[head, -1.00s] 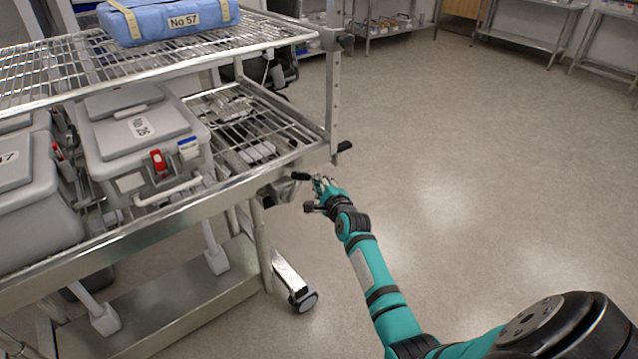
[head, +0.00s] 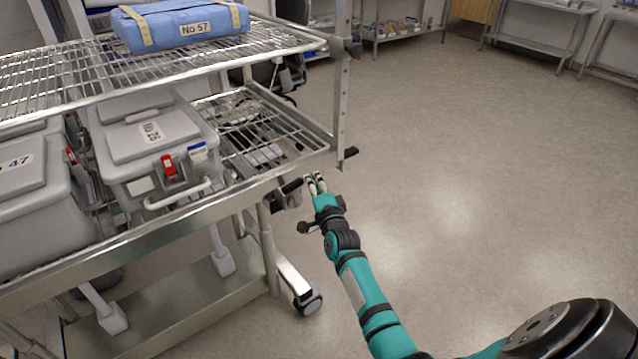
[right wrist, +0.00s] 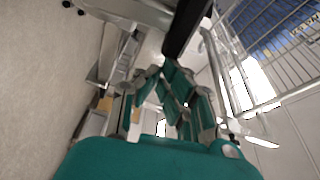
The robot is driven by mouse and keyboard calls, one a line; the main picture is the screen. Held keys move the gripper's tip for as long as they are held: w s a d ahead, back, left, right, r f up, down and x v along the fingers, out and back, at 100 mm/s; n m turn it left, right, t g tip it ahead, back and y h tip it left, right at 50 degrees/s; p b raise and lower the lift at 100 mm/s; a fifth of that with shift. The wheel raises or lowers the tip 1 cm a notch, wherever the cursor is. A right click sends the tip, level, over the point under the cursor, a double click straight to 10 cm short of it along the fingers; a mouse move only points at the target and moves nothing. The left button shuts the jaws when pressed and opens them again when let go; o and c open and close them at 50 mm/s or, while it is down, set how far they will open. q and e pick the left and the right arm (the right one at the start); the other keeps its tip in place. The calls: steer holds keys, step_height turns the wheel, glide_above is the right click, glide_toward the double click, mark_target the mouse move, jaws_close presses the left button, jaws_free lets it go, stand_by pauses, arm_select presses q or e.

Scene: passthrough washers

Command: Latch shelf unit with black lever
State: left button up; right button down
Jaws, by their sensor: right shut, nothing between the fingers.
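The shelf unit (head: 165,222) is a steel trolley with wire shelves on the left of the head view. A black lever (head: 287,189) sticks out below the corner of its middle shelf and slants. A second black handle (head: 350,153) sits on the upright post's lower end. My right gripper (head: 316,180) is shut and empty, with its fingertips just right of the slanted lever. Whether they touch it I cannot tell. In the right wrist view a black bar, apparently a lever (right wrist: 187,28), lies just beyond the fingers (right wrist: 176,80). My left gripper is out of view.
Grey boxes (head: 150,140) stand on the middle shelf. A blue wrapped pack (head: 180,25) lies on the top shelf. A caster (head: 309,301) stands out at the trolley's lower corner. The floor (head: 470,180) to the right is clear, with steel tables far behind.

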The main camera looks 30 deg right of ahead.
mark_target(302, 184)
steer(key=shift+s+a+r+n+t+y+b, duration=0.1)
steer(key=shift+a+r+n+t+y+b, duration=0.15)
steer(key=shift+a+n, duration=0.55)
steer(key=shift+a+r+n+t+b, duration=0.15)
steer(key=shift+a+n+t, duration=0.25)
steer(key=shift+n, duration=0.65)
steer(key=shift+s+a+r+n+t+y+b, duration=0.15)
steer(key=shift+a+n+t+b, duration=0.1)
steer(key=shift+a+n, duration=0.55)
steer(key=shift+w+d+f+n, duration=0.1)
steer(key=shift+f+n, duration=0.05)
steer(key=shift+n, duration=0.1)
